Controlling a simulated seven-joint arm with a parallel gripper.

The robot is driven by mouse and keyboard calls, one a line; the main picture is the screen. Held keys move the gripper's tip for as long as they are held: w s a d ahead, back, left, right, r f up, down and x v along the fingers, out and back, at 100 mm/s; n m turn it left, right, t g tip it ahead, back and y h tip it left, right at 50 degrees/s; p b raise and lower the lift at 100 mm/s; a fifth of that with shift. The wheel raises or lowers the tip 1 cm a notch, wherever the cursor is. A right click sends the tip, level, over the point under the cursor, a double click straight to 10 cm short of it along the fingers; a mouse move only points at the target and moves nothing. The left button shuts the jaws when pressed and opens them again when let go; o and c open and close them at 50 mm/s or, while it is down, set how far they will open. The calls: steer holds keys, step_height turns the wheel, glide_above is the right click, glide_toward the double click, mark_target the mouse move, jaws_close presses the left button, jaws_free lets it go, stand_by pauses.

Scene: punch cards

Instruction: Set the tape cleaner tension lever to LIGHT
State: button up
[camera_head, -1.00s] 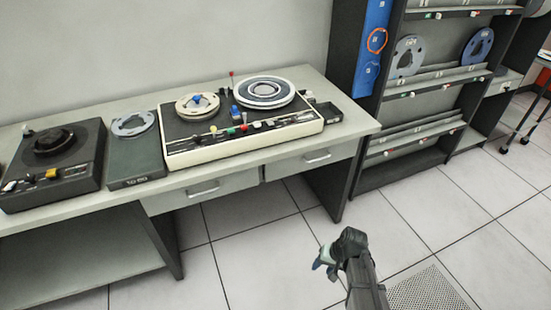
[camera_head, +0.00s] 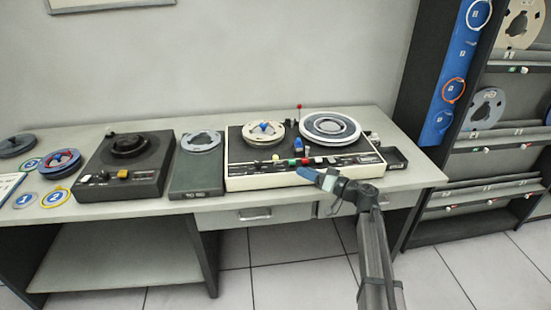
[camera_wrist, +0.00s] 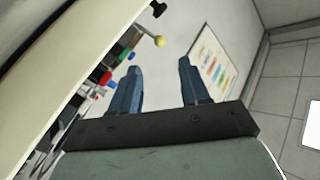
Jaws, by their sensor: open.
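A cream and black tape machine (camera_head: 238,171) with two reels stands on the desk in the head view. A thin upright lever with a red tip (camera_head: 299,107) rises between the reels, and small coloured knobs (camera_head: 304,161) line its front. I cannot tell which one is the tension lever, and no LIGHT label is readable. My gripper (camera_head: 303,173) is at the machine's front edge, right of centre, and covers part of it. In the wrist view my gripper (camera_wrist: 158,65) is open and empty, with a red knob (camera_wrist: 106,77) and a yellow ball knob (camera_wrist: 160,41) nearby.
A dark grey box (camera_head: 196,178) and a black machine with a yellow knob (camera_head: 122,174) stand left of the tape machine. A small black tray (camera_head: 396,158) sits at its right. Shelves with reels (camera_head: 486,108) stand beyond the desk's right end.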

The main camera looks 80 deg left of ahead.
mark_target(275, 157)
steer(key=s+a+n, duration=0.1)
steer(key=s+a, duration=0.3)
steer(key=a, duration=0.1)
steer(key=s+a+n, duration=0.2)
steer(key=s+a, duration=0.3)
steer(key=shift+s+r, duration=0.15)
steer(key=shift+s, duration=0.15)
stand_by(0.4)
steer(key=shift+c, duration=0.4)
jaws_close()
